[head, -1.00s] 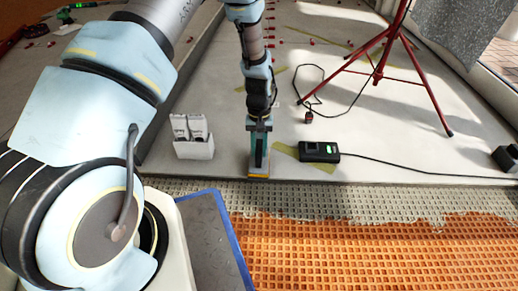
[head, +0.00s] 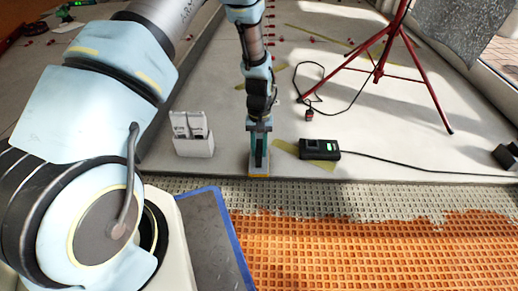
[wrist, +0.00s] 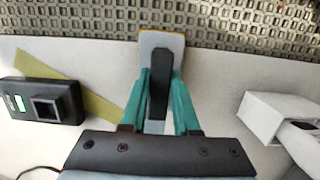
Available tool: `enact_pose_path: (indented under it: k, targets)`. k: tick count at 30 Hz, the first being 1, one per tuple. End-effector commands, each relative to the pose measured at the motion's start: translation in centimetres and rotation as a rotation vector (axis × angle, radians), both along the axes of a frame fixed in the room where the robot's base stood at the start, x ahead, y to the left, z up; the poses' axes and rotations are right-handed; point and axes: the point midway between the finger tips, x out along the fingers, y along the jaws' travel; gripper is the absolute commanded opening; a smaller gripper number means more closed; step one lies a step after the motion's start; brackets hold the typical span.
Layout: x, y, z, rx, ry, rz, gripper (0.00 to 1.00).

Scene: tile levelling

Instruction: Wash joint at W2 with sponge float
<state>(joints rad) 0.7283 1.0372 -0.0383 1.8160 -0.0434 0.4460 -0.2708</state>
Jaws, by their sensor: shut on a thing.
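My gripper (head: 259,152) has teal fingers and is shut on the black handle (wrist: 160,85) of the sponge float. The float (wrist: 162,48) has a pale grey plate with a yellow-orange edge. In the head view the float (head: 259,174) is low over the front edge of the pale tiles (head: 225,168). I cannot tell whether its sponge touches them. In the wrist view its far end reaches the tile edge beside the ridged mortar. The joint at W2 carries no readable mark, and the float and gripper cover part of that area.
A black device (head: 320,149) with a green display and cable lies right of the gripper on an olive strip. A white holder (head: 194,147) with two packs stands left. Grey mortar (head: 350,200) and orange matting (head: 370,250) lie in front. A red tripod (head: 378,70) stands behind.

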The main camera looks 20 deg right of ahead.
Motion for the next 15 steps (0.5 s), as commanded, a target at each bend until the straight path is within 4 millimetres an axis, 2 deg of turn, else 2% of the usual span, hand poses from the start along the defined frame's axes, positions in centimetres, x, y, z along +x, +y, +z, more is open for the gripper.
enact_pose_path:
  k: [15]
  targets:
    - [1.6,-0.7,-0.2,0.000,-0.001,0.001,0.00]
